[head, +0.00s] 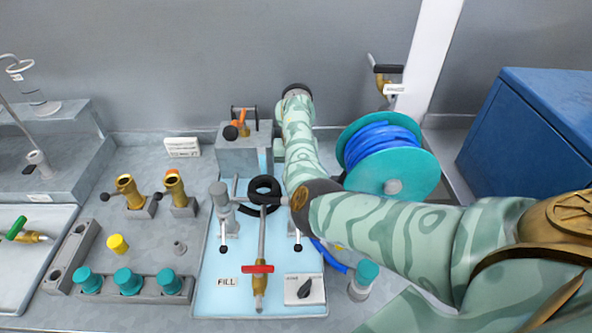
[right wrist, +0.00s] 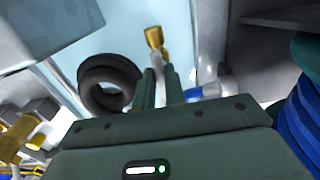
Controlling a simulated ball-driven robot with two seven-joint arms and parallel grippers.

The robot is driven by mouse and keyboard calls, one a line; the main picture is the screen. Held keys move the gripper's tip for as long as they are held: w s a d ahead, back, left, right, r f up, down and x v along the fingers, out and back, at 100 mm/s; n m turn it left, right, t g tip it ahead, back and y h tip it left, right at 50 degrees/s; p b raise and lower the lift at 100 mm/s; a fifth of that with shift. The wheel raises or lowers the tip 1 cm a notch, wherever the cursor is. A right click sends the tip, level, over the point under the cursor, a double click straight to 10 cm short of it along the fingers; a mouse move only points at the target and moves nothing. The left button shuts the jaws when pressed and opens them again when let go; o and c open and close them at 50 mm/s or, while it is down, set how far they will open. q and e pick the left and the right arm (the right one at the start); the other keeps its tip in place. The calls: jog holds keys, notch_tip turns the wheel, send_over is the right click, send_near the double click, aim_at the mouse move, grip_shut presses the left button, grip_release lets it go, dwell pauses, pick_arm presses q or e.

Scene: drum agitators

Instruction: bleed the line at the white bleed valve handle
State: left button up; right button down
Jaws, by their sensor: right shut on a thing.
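My right arm comes in from the right in the head view and bends away toward the back wall. It hides its own gripper and the work surface beneath it. In the right wrist view my right gripper (right wrist: 157,72) has its two fingers close together at a slim fitting with a brass end (right wrist: 154,39). The held part is mostly hidden by the fingers. I cannot clearly make out the white bleed valve handle; a white and blue piece (right wrist: 205,91) shows just right of the fingers. My left gripper is not in view.
A black hose coil (head: 263,190) lies left of my arm, also in the wrist view (right wrist: 108,84). A blue hose reel (head: 380,145) stands right of it. A red-handled wand (head: 257,268) lies on the light blue mat (head: 215,297). Brass valves (head: 130,190) stand left.

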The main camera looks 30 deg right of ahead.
dwell(0.5)
jog(key=c, duration=1.5)
grip_release()
jog(key=shift+o, duration=0.2)
notch_tip(320, 180, up, 16)
jog(key=p, duration=0.5)
jog(key=shift+r, duration=0.15)
